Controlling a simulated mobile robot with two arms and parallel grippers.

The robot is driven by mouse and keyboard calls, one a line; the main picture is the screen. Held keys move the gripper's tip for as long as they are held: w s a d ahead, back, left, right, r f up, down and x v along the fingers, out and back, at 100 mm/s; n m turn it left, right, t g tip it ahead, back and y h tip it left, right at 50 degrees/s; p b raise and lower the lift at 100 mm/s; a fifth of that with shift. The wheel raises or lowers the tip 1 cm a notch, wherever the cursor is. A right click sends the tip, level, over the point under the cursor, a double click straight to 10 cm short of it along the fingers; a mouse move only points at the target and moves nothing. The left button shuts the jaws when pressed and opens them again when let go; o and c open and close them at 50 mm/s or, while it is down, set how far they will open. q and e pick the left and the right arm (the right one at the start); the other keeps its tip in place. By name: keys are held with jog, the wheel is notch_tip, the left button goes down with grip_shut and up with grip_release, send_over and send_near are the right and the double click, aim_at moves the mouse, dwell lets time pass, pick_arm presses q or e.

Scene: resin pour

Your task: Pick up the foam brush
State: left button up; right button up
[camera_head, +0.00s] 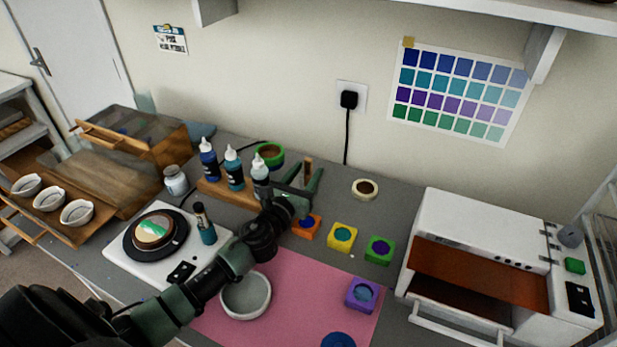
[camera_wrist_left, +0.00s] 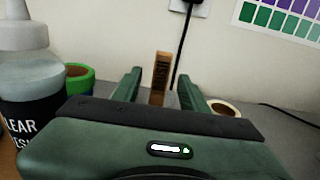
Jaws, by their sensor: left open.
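An upright wooden piece with dark lettering, which looks like the foam brush (camera_head: 308,168), stands near the back wall; I cannot make out a foam end. In the left wrist view the wooden piece (camera_wrist_left: 161,70) shows between the two fingers, its lower end hidden by my gripper. My left gripper (camera_head: 303,184) is open and empty, its green fingers pointing toward the wall. The fingers appear on either side of the wooden piece, but I cannot tell how far beyond them it stands. My right gripper is in neither view.
Dropper bottles (camera_head: 234,170) on a wooden stand are left of my gripper, with green tape (camera_head: 269,154) behind. Cream tape (camera_head: 365,189) is to the right. Small coloured pots (camera_head: 342,237) and a grey bowl (camera_head: 246,296) are in front. A white oven (camera_head: 480,245) stands at right.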

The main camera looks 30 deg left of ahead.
pick_arm(q)
jog(key=shift+w, duration=0.8)
grip_shut()
jog(key=shift+r, duration=0.1)
